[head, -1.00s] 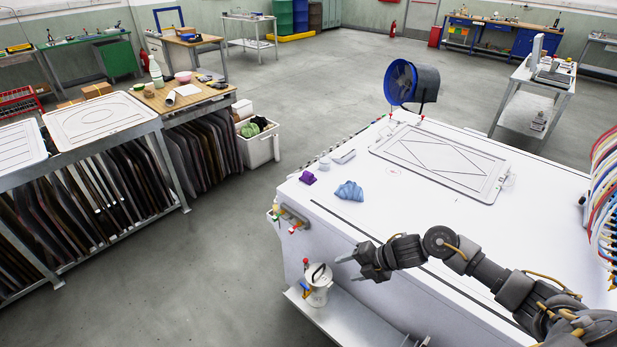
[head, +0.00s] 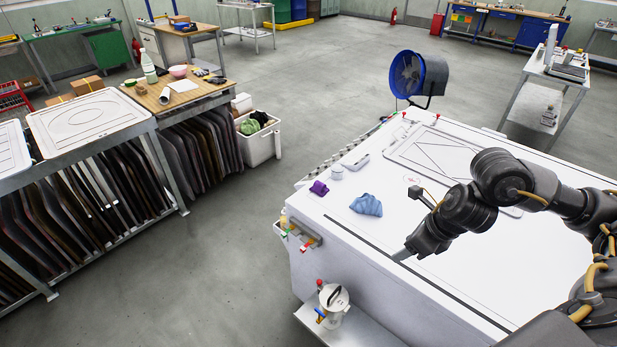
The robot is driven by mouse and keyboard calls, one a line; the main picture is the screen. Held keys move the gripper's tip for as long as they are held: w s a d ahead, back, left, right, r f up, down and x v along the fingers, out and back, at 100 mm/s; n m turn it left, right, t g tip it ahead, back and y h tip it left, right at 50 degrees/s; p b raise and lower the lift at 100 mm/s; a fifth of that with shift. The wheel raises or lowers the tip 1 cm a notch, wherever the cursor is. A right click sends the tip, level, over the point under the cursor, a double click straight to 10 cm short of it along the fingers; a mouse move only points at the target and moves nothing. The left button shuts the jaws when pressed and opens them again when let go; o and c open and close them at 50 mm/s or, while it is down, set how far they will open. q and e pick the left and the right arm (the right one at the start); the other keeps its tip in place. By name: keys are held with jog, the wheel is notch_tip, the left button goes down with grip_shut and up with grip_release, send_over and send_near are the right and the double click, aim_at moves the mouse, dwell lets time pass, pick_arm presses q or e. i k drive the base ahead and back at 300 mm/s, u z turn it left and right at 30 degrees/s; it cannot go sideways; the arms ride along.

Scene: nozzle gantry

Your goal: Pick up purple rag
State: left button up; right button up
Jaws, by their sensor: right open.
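A small crumpled purple rag (head: 319,188) lies on the white gantry table (head: 340,205) near its left end. A larger crumpled blue rag (head: 366,205) lies to its right. My right gripper (head: 408,222) is open and empty over the table, to the right of both rags and apart from them. One finger points down-left and another part points up-left. My left gripper is not in view.
A white cup (head: 337,172) and a small grey-white item stand behind the purple rag. A framed panel (head: 400,150) lies farther back, partly hidden by my arm. A pitcher (head: 333,299) stands on the low shelf below.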

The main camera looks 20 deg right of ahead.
aim_at(319, 188)
jog(key=z, duration=0.05)
jog(key=i, duration=1.5)
jog(key=u, duration=0.05)
